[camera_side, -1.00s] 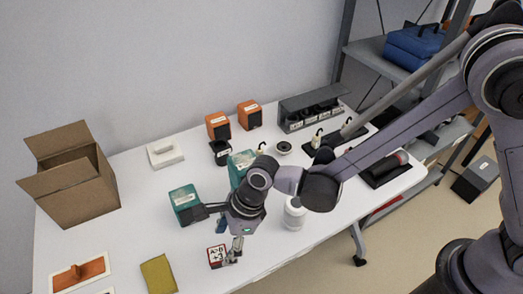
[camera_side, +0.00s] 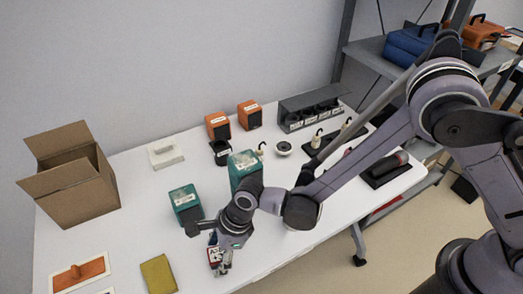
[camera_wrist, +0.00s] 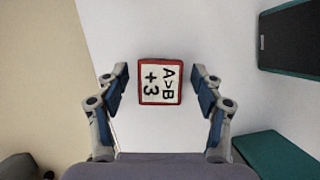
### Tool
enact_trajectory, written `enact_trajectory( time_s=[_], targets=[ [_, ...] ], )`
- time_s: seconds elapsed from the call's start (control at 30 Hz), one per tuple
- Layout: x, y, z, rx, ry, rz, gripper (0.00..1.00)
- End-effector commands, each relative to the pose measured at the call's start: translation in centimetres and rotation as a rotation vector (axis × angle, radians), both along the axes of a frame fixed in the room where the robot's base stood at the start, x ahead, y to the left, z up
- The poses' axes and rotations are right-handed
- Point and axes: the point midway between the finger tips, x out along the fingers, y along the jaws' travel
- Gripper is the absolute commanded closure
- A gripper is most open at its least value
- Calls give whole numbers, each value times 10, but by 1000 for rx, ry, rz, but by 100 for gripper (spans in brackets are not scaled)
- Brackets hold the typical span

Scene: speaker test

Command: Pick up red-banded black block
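The red-banded black block shows in the wrist view (camera_wrist: 160,81) with a white label reading "A>B +3" and a red border on its top face. In the side view the block (camera_side: 214,256) lies near the table's front edge, partly hidden by my gripper (camera_side: 222,268). In the wrist view my gripper (camera_wrist: 160,90) is open, with one blue-padded finger on each side of the block and a clear gap on both sides. The fingers do not touch it.
Teal boxes stand behind the gripper, one at left (camera_side: 186,204) and one taller (camera_side: 243,167). A yellow block (camera_side: 158,274) and an orange-topped board (camera_side: 80,273) lie to the left. An open cardboard box (camera_side: 75,180) stands at far left. The table's front edge is close.

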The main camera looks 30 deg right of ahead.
Motion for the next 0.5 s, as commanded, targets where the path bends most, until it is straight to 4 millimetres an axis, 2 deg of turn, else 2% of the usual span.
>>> enact_trajectory(
  time_s=[0.03,0.17,0.2,0.5],
  targets=[
    [0,0,0,0,0,0,49],
    [0,0,0,0,0,0,87],
    [0,0,0,0,0,0,91],
    [0,0,2,0,0,0,91]
  ],
)
